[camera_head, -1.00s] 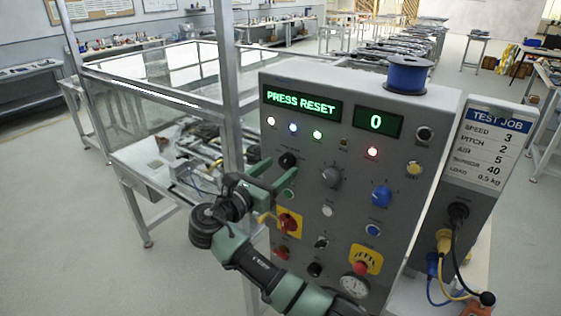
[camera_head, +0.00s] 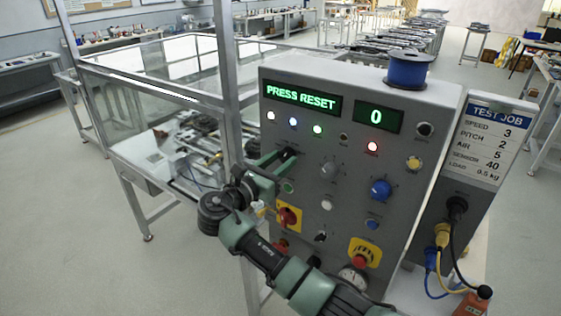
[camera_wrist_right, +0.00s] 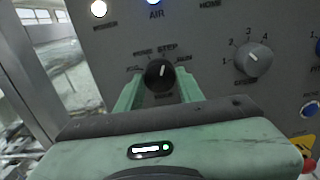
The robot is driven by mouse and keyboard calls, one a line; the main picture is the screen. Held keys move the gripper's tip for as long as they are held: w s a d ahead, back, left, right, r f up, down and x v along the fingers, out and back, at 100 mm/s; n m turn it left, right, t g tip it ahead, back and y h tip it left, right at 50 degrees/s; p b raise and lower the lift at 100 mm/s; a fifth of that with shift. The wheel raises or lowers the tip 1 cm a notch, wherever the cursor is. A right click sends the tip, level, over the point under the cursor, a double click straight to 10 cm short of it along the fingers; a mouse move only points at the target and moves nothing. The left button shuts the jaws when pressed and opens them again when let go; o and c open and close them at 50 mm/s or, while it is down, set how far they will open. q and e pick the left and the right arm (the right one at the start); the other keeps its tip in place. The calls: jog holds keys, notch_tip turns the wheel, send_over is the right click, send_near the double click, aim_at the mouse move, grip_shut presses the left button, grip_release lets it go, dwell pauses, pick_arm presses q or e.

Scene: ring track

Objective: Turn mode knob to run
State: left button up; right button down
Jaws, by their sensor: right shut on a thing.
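The mode knob (camera_wrist_right: 160,74) is a black round knob in the right wrist view. Its white pointer line points up, leaning slightly right, near the word STEP; the other small labels around it are too blurred to read surely. My right gripper (camera_wrist_right: 159,84) has its green fingers on either side of the knob and is shut on it. In the head view, my right gripper (camera_head: 281,161) reaches the upper left of the grey control panel (camera_head: 350,130), and its fingers mostly hide the knob. My left gripper is not in view.
A grey numbered knob (camera_wrist_right: 253,58) is right of my gripper. The display (camera_head: 301,97) reads PRESS RESET, and the smaller one (camera_head: 377,117) reads 0. A blue spool (camera_head: 408,70) stands on top. A red emergency button (camera_head: 361,257) and a yellow-plated red switch (camera_head: 288,217) sit lower.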

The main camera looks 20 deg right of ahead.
jog(key=shift+f+m, duration=0.1)
jog(key=shift+m, duration=0.2)
jog(key=m+b, duration=0.2)
jog(key=m, duration=0.1)
jog(key=shift+f+m, duration=0.1)
jog(key=shift+m, duration=0.2)
jog(key=shift+m+b, duration=1.75)
jog(key=shift+m, duration=0.45)
jog(key=shift+r, duration=0.2)
jog(key=c, duration=0.9)
grip_release()
jog(key=shift+a, duration=0.1)
